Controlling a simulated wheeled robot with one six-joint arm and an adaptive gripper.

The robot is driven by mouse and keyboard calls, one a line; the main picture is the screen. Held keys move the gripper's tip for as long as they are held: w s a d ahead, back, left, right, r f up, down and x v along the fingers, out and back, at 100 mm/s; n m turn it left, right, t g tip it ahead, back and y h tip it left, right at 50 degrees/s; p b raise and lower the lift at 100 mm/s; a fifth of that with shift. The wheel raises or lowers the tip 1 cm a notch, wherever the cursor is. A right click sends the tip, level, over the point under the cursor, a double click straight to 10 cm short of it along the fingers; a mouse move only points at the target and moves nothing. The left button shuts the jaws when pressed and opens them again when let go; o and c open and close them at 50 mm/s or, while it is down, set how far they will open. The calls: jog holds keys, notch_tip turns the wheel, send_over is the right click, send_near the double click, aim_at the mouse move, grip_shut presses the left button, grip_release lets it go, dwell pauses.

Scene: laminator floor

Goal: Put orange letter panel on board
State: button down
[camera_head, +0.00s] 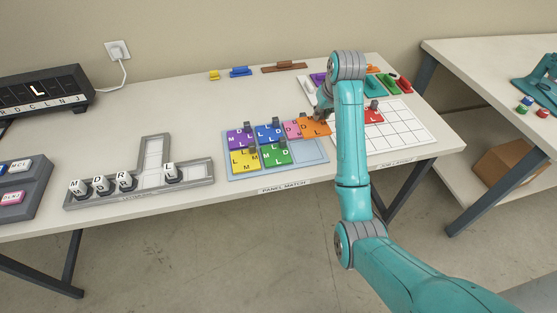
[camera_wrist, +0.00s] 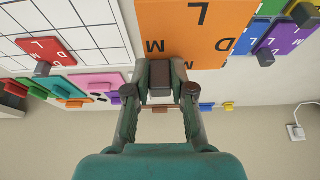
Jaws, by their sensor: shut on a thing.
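The orange letter panel (camera_head: 316,130) is at the upper right of the light blue board (camera_head: 309,153), beside the pink panel. My gripper (camera_head: 322,115) is above it, partly hidden by my arm. In the wrist view my gripper (camera_wrist: 160,84) is shut on the orange panel's grey knob, and the lettered orange face (camera_wrist: 195,25) fills the top middle. I cannot tell whether the panel touches the board or hovers just above it. Purple (camera_head: 239,137), blue (camera_head: 269,132), pink (camera_head: 291,129), yellow (camera_head: 244,161) and green (camera_head: 276,154) panels sit on the board.
A white grid board (camera_head: 402,128) with a red panel (camera_head: 373,116) lies to the right. Several coloured panels lie behind it. The grey letter-block tray (camera_head: 192,173) stands left. The board's lower right part is bare.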

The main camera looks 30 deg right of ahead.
jog(key=shift+w+a+f, duration=0.1)
jog(key=shift+a+f, duration=0.35)
jog(key=shift+a, duration=0.3)
jog(key=f, duration=0.5)
jog(key=shift+a, duration=0.2)
jog(key=shift+d+f, duration=0.15)
jog(key=shift+f, duration=1.9)
jog(key=shift+f, duration=0.1)
jog(key=c, duration=1)
grip_release()
